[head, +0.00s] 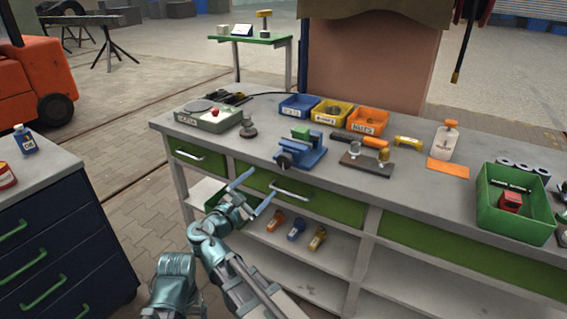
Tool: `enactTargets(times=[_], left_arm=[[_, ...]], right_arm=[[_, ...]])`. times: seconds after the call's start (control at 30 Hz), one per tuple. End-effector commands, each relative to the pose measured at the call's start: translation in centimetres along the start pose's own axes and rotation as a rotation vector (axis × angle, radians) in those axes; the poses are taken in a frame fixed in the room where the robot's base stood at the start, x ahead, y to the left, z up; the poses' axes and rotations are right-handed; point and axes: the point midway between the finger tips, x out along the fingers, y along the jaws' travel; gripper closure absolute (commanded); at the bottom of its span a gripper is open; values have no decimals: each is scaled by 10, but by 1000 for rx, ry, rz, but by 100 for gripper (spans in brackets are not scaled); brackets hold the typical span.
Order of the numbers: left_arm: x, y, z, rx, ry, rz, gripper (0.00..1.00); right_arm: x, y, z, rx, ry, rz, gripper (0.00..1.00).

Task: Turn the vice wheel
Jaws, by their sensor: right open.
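A blue vice (304,154) with a green block at its top stands near the front edge of the workbench. Its dark vice wheel (284,161) faces the front left and looks small. My right gripper (261,184) is open and empty, with its two light blue fingers spread wide. It is in front of the bench's front edge, below and left of the wheel and apart from it. My left gripper's fingers do not show.
The workbench (225,152) has a drawer handle (290,191) near my right gripper. A scale (212,115) stands left, with bins behind the vice. A brown block (367,164) with posts lies right of it. A green crate (513,227) stands far right, and a navy cabinet (65,235) at left.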

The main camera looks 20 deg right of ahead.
Motion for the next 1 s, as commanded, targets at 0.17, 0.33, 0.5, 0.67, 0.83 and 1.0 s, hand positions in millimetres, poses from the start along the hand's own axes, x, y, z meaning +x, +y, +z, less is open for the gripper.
enactTargets(times=[0.17,0.33,0.5,0.67,0.83,1.0], left_arm=[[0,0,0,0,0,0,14],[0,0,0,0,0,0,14],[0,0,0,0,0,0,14],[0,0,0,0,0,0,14],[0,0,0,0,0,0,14],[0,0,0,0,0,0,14]], right_arm=[[6,0,0,-1,-1,-1,4],[33,0,0,0,-2,-3,4],[69,1,-1,1,-2,-3,4],[99,1,-1,1,-1,-2,4],[123,1,0,2,-1,-2,4],[135,0,0,2,0,0,4]])
